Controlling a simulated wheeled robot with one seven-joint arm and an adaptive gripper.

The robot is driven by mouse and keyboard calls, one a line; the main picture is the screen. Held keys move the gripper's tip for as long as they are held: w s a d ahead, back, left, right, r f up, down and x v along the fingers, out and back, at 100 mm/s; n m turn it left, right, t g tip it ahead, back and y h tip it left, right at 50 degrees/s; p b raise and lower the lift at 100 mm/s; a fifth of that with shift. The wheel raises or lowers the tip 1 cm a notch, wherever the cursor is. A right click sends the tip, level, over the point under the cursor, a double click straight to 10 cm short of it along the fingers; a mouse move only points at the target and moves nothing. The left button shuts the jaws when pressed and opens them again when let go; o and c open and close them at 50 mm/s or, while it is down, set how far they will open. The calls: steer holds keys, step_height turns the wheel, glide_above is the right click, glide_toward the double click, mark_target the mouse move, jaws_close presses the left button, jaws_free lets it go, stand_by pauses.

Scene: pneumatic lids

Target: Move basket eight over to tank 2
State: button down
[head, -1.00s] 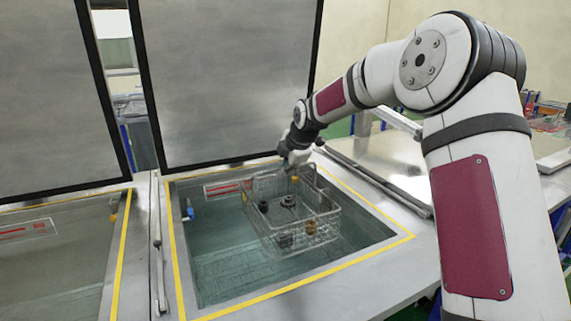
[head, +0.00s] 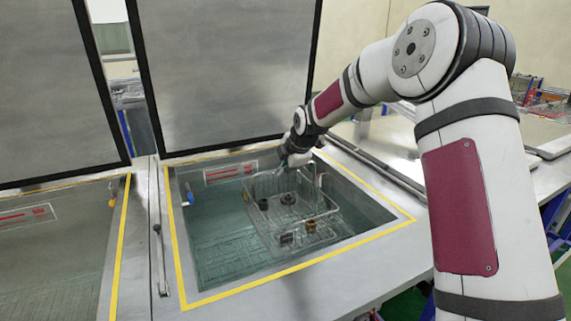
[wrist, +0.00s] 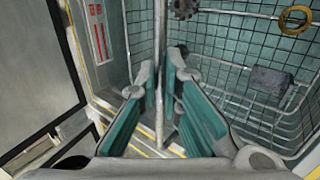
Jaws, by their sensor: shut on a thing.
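A wire basket (head: 272,232) hangs inside the open, yellow-edged tank (head: 215,277) in the middle of the head view. Its wire wall also shows in the wrist view (wrist: 246,121). It holds a few parts, among them dark round ones (head: 288,198), a brass ring (head: 311,226) and a grey block (wrist: 270,80). My gripper (head: 288,162) is above the basket's back part. In the wrist view its teal-padded fingers (wrist: 160,78) are shut on an upright-looking rod (wrist: 160,40) of the basket's handle. No basket or tank number is readable.
A raised grey lid (head: 225,75) stands behind this tank. A second open tank (head: 55,270) with its own raised lid (head: 50,90) is at the left. A metal strip with a thin rod (head: 159,255) separates them. A flat worktop (head: 385,145) lies at the right.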

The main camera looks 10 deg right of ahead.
mark_target(284, 216)
steer(key=shift+w+f+b, duration=0.15)
steer(key=shift+f+b, duration=2.1)
steer(key=shift+f, duration=6.05)
steer(key=c, duration=1.7)
jaws_free()
steer(key=shift+s+f, duration=0.2)
steer(key=shift+f, duration=0.05)
steer(key=shift+s+d+r+p, duration=0.25)
steer(key=shift+s+r+p, duration=0.95)
steer(key=shift+r, duration=2.45)
steer(key=shift+s+d+r+p, duration=0.2)
steer(key=shift+s+r+p, duration=0.95)
steer(key=shift+r, duration=2.55)
steer(key=shift+s+d+r+p, duration=0.25)
steer(key=shift+s+r+p, duration=0.95)
steer(key=shift+r, duration=2.45)
steer(key=shift+w, duration=0.15)
